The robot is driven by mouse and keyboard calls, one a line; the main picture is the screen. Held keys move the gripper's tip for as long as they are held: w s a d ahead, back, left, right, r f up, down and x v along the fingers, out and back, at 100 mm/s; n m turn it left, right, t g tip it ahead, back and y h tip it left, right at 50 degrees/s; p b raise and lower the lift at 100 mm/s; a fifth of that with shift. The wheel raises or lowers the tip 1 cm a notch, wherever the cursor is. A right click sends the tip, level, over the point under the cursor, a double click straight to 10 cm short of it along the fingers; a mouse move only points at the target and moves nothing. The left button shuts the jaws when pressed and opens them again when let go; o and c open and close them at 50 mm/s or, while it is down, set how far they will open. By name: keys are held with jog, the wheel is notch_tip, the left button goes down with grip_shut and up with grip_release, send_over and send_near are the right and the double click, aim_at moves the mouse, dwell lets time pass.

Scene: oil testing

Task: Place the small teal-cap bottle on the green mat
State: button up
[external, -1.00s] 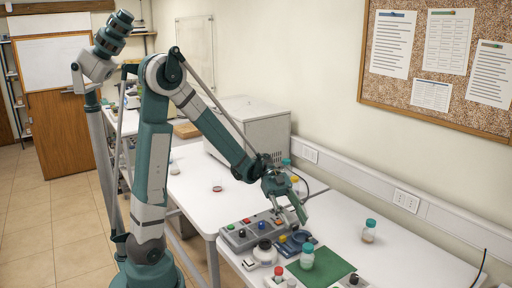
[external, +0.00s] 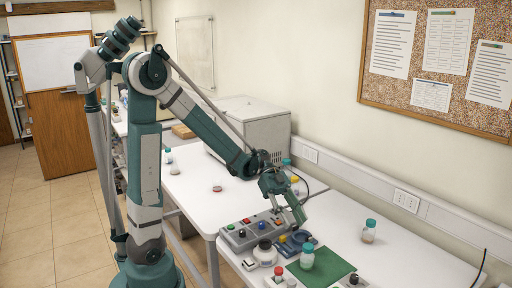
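A clear bottle with a teal cap (external: 307,257) stands upright over the left part of the green mat (external: 335,266). A second teal-cap bottle (external: 369,231) with some brownish content stands upright on the white table, to the right and behind the mat. I cannot tell for sure which of them is the small one. My gripper (external: 297,217) hangs above the control box and the blue dish, with its fingers pointing down and right. It is apart from both bottles, and I see nothing held in it. The finger gap is too small to judge.
A grey control box (external: 251,230) with coloured buttons, a blue dish (external: 296,242) and a dark-topped round vessel (external: 264,252) crowd the area left of the mat. A red-capped item (external: 279,274) stands in front. The white table (external: 420,262) right of the mat is clear.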

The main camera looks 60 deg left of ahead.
jog(key=s+a+r+n+t+y, duration=0.1)
jog(key=s+a+n+t+y, duration=0.3)
jog(key=a+n, duration=0.5)
jog(key=s+a+r+n+t+y, duration=0.1)
jog(key=s+a+n+t+y, duration=0.3)
jog(key=s+a+n+y, duration=0.2)
jog(key=a+n+y, duration=0.2)
jog(key=a, duration=0.1)
jog(key=shift+a+r+n+t, duration=0.25)
jog(key=shift+a+n+t, duration=0.05)
jog(key=shift+n, duration=0.1)
